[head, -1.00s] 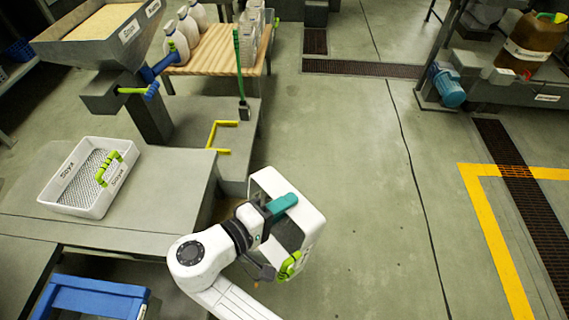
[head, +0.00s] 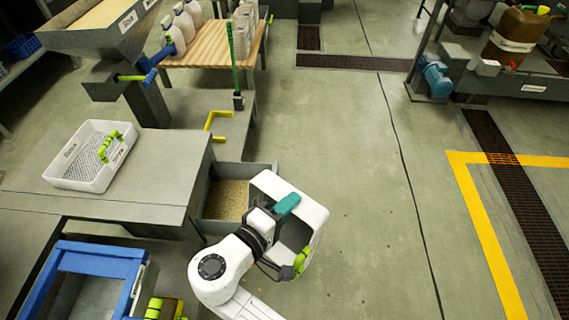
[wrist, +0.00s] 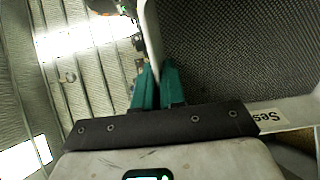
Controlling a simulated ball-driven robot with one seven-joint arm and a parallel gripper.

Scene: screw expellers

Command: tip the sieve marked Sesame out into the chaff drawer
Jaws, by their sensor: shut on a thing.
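My gripper (head: 284,206), with teal fingers, is shut on the wall of a white sieve (head: 311,212). The sieve is held up in the air, and its yellow-green handle (head: 301,260) shows low on its right. In the wrist view my gripper (wrist: 158,85) pinches the thin white wall, with dark mesh (wrist: 240,45) beside it and a partly cut-off label (wrist: 266,118) reading "Ses". I cannot tell whether anything lies in the sieve. A grey drawer (head: 262,168) holding pale grainy stuff (head: 227,197) stands open just left of the sieve, which hides its right part.
A white sieve marked Soya (head: 75,182) rests on the grey counter (head: 165,175) at left. A blue-rimmed bin (head: 100,257) is at lower left. A wooden table (head: 215,50) with white bottles stands behind. The floor (head: 355,150) to the right is clear.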

